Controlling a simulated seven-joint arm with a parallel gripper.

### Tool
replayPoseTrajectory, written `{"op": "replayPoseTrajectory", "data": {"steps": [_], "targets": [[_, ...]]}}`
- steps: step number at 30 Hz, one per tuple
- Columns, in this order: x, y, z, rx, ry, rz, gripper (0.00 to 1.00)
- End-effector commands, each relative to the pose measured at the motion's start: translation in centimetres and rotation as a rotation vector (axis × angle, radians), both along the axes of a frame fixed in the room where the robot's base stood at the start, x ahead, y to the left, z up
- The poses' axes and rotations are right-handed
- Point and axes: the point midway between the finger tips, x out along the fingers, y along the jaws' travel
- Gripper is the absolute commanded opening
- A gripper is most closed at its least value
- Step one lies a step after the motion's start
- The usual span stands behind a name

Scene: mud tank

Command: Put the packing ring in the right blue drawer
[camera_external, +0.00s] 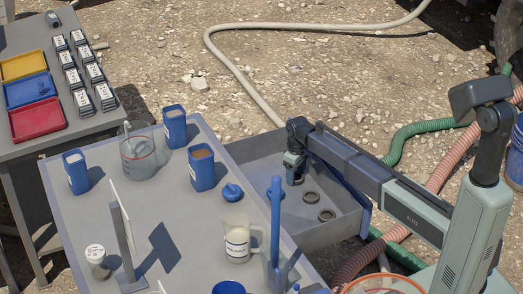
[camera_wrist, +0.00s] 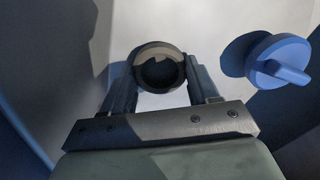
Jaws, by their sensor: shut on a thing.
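My gripper (camera_external: 294,181) points down inside the open drawer (camera_external: 345,226) at the right side of the grey table. In the wrist view its two fingers (camera_wrist: 160,85) are shut on a dark packing ring (camera_wrist: 157,55), one finger on either side. The ring is close to the pale drawer floor; I cannot tell whether it touches it. The held ring is not clear in the external view.
A blue knobbed part (camera_wrist: 280,62) is right of the fingers in the wrist view. The table carries blue containers (camera_external: 202,168), a clear beaker (camera_external: 138,155) and a pale jug (camera_external: 238,238). A hose crosses the ground behind.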

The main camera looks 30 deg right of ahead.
Motion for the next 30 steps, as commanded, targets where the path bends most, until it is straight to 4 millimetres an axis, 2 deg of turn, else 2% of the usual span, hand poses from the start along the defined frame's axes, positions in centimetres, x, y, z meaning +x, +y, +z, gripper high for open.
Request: {"op": "replayPoseTrajectory", "data": {"steps": [10,11,18,26,30], "targets": [[0.0,0.0,-0.3,0.0,0.0,0.0,0.31],[0.0,0.0,-0.2,0.0,0.0,0.0,0.63],[0.0,0.0,-0.2,0.0,0.0,0.0,0.85],[0.0,0.0,-0.1,0.0,0.0,0.0,0.85],[0.0,0.0,0.9,0.0,-0.001,0.0,0.85]]}}
